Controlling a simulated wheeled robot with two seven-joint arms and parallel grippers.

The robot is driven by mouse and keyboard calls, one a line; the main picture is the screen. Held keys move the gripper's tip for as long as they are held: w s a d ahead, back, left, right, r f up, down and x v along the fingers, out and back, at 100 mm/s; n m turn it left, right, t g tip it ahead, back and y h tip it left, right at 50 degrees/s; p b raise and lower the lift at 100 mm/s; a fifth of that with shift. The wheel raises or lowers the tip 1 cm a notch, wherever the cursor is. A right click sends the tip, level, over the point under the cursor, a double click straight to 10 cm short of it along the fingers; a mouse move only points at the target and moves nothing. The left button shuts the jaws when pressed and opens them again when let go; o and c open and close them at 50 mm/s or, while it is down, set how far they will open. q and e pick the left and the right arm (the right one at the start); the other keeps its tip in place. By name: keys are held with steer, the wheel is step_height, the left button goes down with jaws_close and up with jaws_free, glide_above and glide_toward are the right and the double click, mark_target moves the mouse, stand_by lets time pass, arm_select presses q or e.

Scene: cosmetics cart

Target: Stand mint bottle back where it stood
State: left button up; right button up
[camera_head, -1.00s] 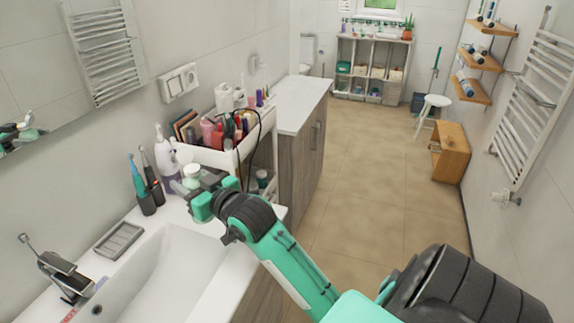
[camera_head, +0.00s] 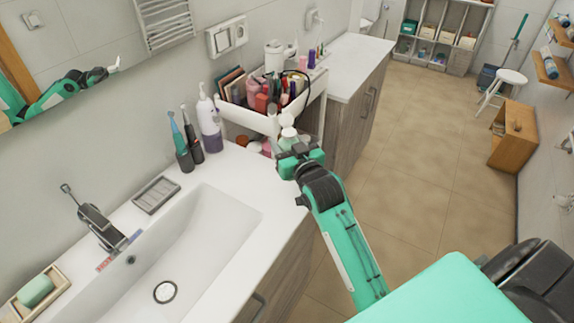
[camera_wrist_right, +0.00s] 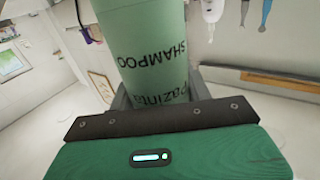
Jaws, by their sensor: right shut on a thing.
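The mint bottle (camera_wrist_right: 145,45) is pale green with dark lettering that includes "SHAMPOO", upside down in the right wrist view. My right gripper (camera_wrist_right: 150,98) is shut around it; the bottle's far end is cut off by the frame. In the head view the bottle (camera_head: 287,133) shows only as a pale top above my right gripper (camera_head: 292,152), in front of the white cart (camera_head: 247,119). The gripper hides its lower part. The bottle looks roughly upright. My left gripper is not in view.
The cart's top tray is crowded with several cosmetics (camera_head: 265,100). A white pump bottle (camera_head: 209,120) and toothbrush holders (camera_head: 184,158) stand on the sink counter (camera_head: 228,172), left of the gripper. Open floor (camera_head: 415,185) lies to the right.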

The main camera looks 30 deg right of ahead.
steer(key=f, duration=0.3)
steer(key=shift+s+a+f, duration=0.1)
steer(key=shift+s+a, duration=0.1)
steer(key=shift+s, duration=0.2)
steer(key=shift+a+f, duration=0.1)
steer(key=shift+f, duration=0.2)
steer(key=f, duration=0.2)
steer(key=w+f, duration=0.1)
steer(key=f, duration=0.1)
steer(key=shift+d+f+p, duration=0.15)
steer(key=shift+d+p, duration=0.05)
steer(key=shift+p, duration=0.2)
steer(key=shift+f, duration=0.25)
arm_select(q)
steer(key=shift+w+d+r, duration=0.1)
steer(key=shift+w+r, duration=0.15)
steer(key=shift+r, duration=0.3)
arm_select(e)
steer(key=shift+f, duration=0.1)
steer(key=o, duration=1)
steer(key=shift+s, duration=0.1)
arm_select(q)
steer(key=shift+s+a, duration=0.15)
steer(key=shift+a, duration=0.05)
